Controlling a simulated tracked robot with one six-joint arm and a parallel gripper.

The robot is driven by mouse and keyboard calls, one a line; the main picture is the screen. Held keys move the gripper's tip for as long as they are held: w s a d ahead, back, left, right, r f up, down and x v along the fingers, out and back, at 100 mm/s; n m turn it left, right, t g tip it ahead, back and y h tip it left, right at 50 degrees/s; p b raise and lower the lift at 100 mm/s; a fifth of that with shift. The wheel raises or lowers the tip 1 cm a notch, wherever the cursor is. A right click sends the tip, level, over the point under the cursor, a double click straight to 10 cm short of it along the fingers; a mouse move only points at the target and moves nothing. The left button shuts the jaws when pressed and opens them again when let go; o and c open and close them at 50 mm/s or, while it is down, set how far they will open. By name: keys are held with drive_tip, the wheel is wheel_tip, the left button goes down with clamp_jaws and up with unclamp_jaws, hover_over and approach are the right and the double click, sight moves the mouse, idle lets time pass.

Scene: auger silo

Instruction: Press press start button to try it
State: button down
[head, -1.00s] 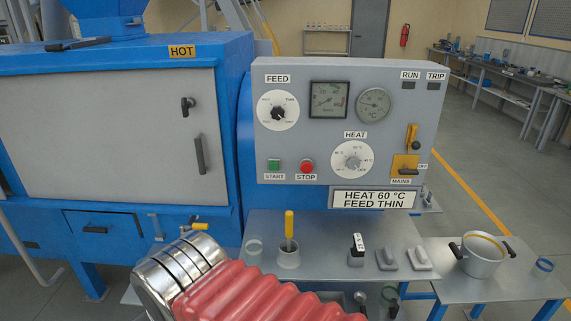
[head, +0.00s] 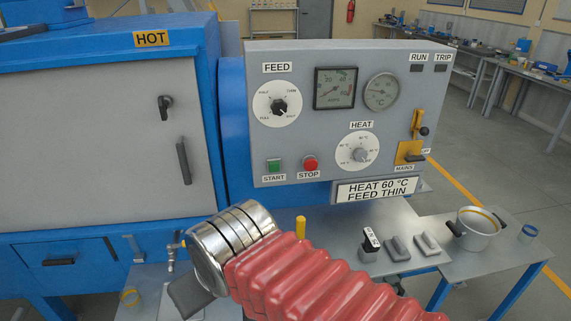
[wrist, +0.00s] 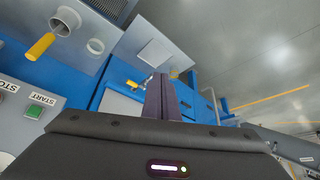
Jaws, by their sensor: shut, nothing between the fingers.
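The green start button (head: 274,166) is on the grey control panel (head: 300,120), above the START label and left of the red stop button (head: 310,163). The start button also shows in the wrist view (wrist: 34,111), left of my gripper. My gripper (wrist: 160,82) is shut and empty, its dark fingers together and apart from the button. In the head view my arm hides most of the gripper. The sign (head: 374,191) reads HEAT 60 °C, FEED THIN. The feed dial (head: 278,104) and heat dial (head: 358,152) are above the buttons.
A grey shelf below the panel holds a yellow-handled tool (head: 300,226) and several small blocks. A pot (head: 478,228) stands on the side table to the right. The blue machine with the HOT label (head: 152,39) fills the left.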

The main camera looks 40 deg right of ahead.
drive_tip(key=shift+w, duration=0.35)
drive_tip(key=w+d+f+m+t+y, duration=0.15)
drive_tip(key=w+d+m, duration=0.35)
drive_tip(key=m, duration=0.6)
drive_tip(key=w+d+m+y, duration=0.2)
drive_tip(key=w+d+m, duration=0.2)
drive_tip(key=m, duration=0.6)
drive_tip(key=w+d+m+t+h, duration=0.2)
drive_tip(key=d+m+t, duration=0.3)
drive_tip(key=d+m, duration=1.2)
drive_tip(key=d+h, duration=0.1)
drive_tip(key=d, duration=0.2)
drive_tip(key=shift+d+r, duration=0.2)
drive_tip(key=shift+d, duration=0.05)
